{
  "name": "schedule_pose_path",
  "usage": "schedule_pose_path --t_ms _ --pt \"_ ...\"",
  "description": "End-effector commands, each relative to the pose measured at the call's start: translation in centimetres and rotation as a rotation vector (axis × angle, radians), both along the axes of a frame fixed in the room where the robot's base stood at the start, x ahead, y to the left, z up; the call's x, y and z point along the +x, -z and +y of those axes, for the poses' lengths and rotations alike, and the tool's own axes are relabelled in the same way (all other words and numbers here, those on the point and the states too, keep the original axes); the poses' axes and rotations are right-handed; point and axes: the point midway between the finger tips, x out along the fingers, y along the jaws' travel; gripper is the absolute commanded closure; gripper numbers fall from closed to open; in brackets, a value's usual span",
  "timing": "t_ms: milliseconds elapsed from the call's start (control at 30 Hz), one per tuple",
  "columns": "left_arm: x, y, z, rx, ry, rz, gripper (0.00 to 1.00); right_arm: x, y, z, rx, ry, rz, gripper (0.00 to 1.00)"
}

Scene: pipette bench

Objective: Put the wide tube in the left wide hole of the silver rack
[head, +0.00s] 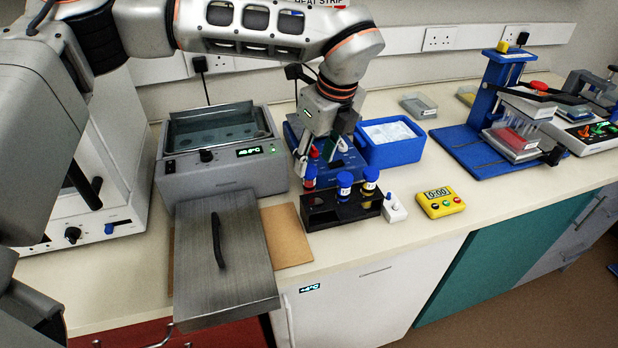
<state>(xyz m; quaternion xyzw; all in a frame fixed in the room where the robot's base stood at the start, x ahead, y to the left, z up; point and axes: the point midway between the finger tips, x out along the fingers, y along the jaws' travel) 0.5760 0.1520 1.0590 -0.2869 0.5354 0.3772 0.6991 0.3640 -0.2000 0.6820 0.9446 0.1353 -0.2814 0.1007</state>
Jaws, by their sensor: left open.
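A black tube rack (341,214) stands on the bench in the middle of the head view. I cannot tell which is the wide tube. My left gripper (319,158) is open, pointing down just behind and above the left end of this rack, with nothing visibly held. The silver rack is not clear; dark round spots show inside the grey water bath (225,180). My right gripper is not in view.
A grey metal lid (222,265) with a black handle lies in front of the bath, over a brown board (288,238). A blue ice box (390,150), a small white bottle (393,209) and a yellow timer (440,202) stand to the right.

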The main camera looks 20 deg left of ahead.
Motion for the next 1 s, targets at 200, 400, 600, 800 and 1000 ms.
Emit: schedule_pose_path --t_ms 200,400,600,800,1000 --pt "0.1 1.0 0.3 0.003 -0.001 0.000 0.57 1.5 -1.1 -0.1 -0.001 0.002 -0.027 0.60" --pt "0.3 3.0 0.7 0.003 -0.001 0.000 0.57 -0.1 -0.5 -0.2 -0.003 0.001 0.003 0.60" --pt "0.5 5.7 1.2 0.002 0.000 0.001 0.57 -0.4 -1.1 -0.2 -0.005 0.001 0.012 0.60" --pt "0.8 7.5 1.6 0.002 0.001 0.000 0.57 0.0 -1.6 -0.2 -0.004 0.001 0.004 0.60" --pt "0.8 7.6 1.6 0.002 0.001 -0.001 0.57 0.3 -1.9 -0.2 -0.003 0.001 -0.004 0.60"
